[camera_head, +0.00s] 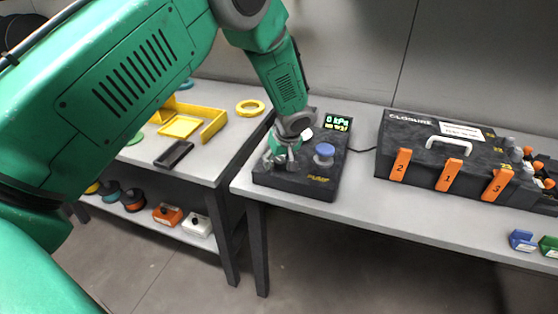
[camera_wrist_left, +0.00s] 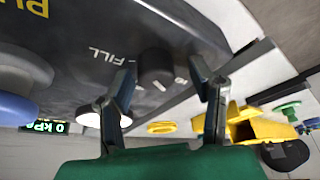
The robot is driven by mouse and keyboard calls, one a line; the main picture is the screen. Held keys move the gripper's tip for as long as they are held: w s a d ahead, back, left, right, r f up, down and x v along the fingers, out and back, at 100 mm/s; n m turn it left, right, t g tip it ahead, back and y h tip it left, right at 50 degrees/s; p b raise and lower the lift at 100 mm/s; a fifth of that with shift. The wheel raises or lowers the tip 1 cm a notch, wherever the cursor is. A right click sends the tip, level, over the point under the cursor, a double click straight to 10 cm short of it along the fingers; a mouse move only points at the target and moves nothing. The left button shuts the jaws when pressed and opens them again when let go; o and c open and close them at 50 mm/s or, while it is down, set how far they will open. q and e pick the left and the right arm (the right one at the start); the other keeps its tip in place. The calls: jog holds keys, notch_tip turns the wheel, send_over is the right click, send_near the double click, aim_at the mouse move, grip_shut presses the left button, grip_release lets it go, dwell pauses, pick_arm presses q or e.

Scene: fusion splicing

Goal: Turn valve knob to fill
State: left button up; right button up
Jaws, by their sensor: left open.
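The black valve knob (camera_wrist_left: 155,68) is on the dark pump box, beside the white word FILL, in the left wrist view. The pump box (camera_head: 290,180) sits at the left end of the right-hand table. Its display (camera_head: 337,122) reads 0 kPa. A blue-topped button (camera_head: 324,152) stands to the right of my gripper. My left gripper (camera_head: 281,156) is open and low over the box; it hides the knob in the head view. In the left wrist view its fingers (camera_wrist_left: 160,75) are on either side of the knob; contact cannot be told. My right gripper is not in view.
A black closure case (camera_head: 430,150) with orange numbered clips stands to the right. A yellow tray (camera_head: 185,125) and a yellow ring (camera_head: 250,107) lie on the left table. A gap separates the tables. The front strip of the right-hand table is clear near the pump box.

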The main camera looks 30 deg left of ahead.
pick_arm(q)
jog(key=shift+d+r, duration=0.1)
jog(key=shift+d, duration=0.1)
jog(key=shift+c, duration=0.8)
jog(key=shift+d, duration=0.25)
grip_shut()
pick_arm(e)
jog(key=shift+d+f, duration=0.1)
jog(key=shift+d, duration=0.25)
